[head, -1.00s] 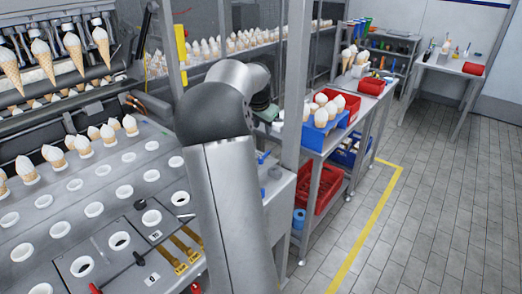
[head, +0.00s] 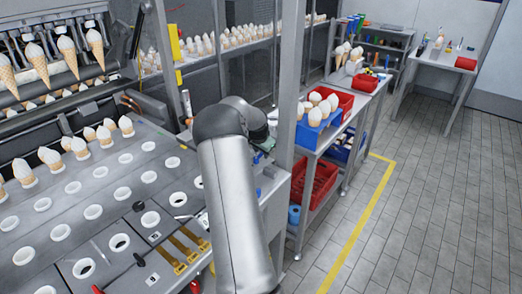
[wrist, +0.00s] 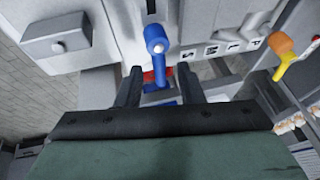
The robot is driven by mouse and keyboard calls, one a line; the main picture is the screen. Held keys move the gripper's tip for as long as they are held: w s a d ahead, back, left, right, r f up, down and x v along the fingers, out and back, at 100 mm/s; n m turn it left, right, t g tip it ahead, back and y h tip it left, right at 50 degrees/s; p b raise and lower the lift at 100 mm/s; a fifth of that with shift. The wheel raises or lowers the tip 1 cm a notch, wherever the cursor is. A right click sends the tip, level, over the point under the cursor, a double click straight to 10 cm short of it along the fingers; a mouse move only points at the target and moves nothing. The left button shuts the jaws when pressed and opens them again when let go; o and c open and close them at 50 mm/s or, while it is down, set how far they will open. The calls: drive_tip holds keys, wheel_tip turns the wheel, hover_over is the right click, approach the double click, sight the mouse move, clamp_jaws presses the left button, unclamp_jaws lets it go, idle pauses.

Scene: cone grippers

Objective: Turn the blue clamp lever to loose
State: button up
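The blue clamp lever (wrist: 156,42) shows in the wrist view, just beyond my fingertips and near the middle between them. Its rounded end faces the camera, and a smaller blue part and a red part show below it between the fingers. My gripper (wrist: 160,78) is open, with its two dark fingers apart and nothing seen held between them. I cannot tell whether a finger touches the lever. In the head view my arm hides most of the gripper, and small blue parts (head: 259,157) show beside it at the machine's end.
In the wrist view a grey box (wrist: 57,34) is at the left and a yellow-orange handle (wrist: 281,46) at the right. The head view shows the holed conveyor plate (head: 95,212) at left, a blue crate (head: 318,132) on a side table, and clear floor (head: 430,210) at right.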

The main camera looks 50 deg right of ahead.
drive_tip(key=shift+f, duration=0.15)
clamp_jaws()
